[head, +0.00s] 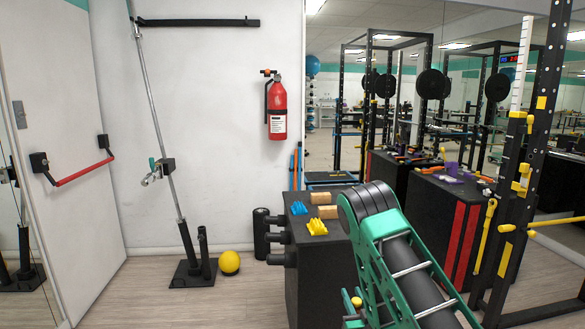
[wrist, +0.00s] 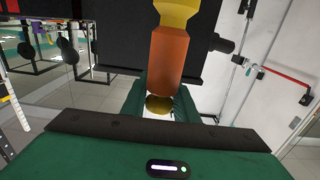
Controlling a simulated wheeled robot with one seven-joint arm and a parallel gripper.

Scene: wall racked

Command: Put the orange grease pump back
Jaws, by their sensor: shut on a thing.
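The orange grease pump (wrist: 178,62) is in the wrist view, an orange cylinder with a yellow upper part running out of the top of the picture. My gripper (wrist: 158,100) is shut on it, with a dark green finger on each side. A rounded brass-yellow end shows between the fingers, below the orange body. In the head view my green arm hides most of the gripper and pump; only a small yellow piece (head: 356,301) shows beside the arm at the bottom. I cannot tell whether the pump touches anything else.
A black cabinet (head: 318,262) stands behind my arm, with blue and yellow pieces and wooden blocks on top and black knobs at its left. A rack (head: 520,170) stands right. Left foreground floor is clear.

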